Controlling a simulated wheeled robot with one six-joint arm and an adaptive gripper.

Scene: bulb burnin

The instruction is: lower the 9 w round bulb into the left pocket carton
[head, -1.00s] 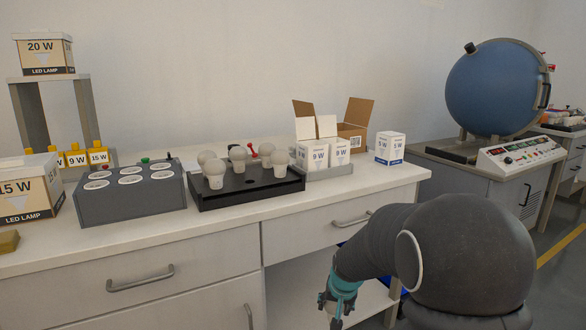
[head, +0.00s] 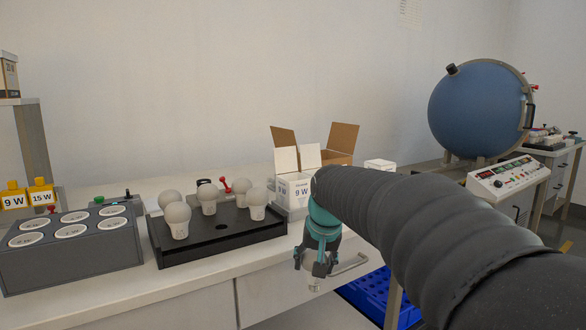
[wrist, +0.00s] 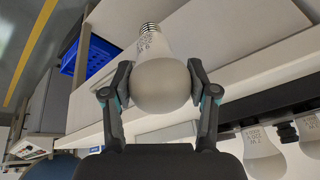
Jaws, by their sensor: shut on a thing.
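My gripper (head: 316,268) hangs over the counter's front edge in the head view, in front of the cartons. In the wrist view my gripper (wrist: 160,93) is shut around the globe of a white round bulb (wrist: 160,70), its metal screw base pointing to the top of the picture. The print on its neck is too small to read surely. The left pocket carton (head: 296,191), white and marked 9 W, stands behind my gripper with flaps raised. The bulb is apart from it. My arm hides the neighbouring carton.
A black tray (head: 218,240) with several bulbs (head: 177,220) stands left of the cartons. A grey block with round pockets (head: 70,262) is further left. A brown carton (head: 342,143) stands behind; a blue crate (head: 377,296) is below the counter. The blue sphere (head: 478,110) is at right.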

